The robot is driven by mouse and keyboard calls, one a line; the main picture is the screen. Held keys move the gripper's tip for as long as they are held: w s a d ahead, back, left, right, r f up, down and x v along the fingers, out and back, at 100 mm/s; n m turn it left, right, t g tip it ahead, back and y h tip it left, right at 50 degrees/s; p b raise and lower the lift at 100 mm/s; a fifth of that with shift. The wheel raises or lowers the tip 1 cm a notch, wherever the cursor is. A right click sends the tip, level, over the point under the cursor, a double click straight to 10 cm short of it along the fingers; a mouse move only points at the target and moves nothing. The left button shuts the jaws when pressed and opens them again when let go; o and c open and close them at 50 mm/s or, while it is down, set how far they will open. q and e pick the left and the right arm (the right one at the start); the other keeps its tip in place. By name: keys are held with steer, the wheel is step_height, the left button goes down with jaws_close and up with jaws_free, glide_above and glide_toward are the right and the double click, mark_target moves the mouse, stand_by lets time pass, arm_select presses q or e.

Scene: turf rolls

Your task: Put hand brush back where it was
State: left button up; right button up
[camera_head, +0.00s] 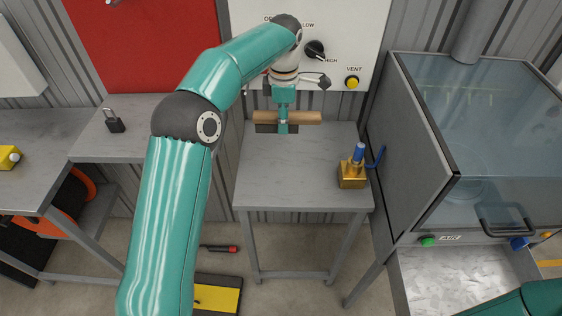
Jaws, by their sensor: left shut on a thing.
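The hand brush (304,118) has a light wooden body with dark bristles along its lower side. It lies crosswise at the far end of the middle grey table (290,185), in front of the white control panel. My left gripper (283,127) is shut around the middle of the brush, coming from above. I cannot tell whether the bristles touch the table top. The gripper hides the middle of the brush. My right gripper is out of view; only a piece of my right arm shows at the bottom right corner.
A brass block with a blue handle (352,175) stands at the table's right edge, beside a blue hook (376,158). A glass-topped cabinet (465,130) stands to the right. A padlock (114,121) sits on the left table. The middle table's front part is clear.

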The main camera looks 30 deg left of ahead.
arm_select(q)
glide_above(281, 170)
step_height(281, 170, down, 12)
steer(key=shift+w+f+p, duration=0.1)
steer(key=shift+p, duration=0.3)
step_height(281, 170, down, 4)
steer(key=shift+r+p, duration=0.15)
steer(key=shift+p, duration=0.2)
steer(key=shift+f, duration=0.3)
steer(key=shift+f, duration=0.15)
steer(key=o, duration=1.1)
steer(key=shift+r, duration=0.2)
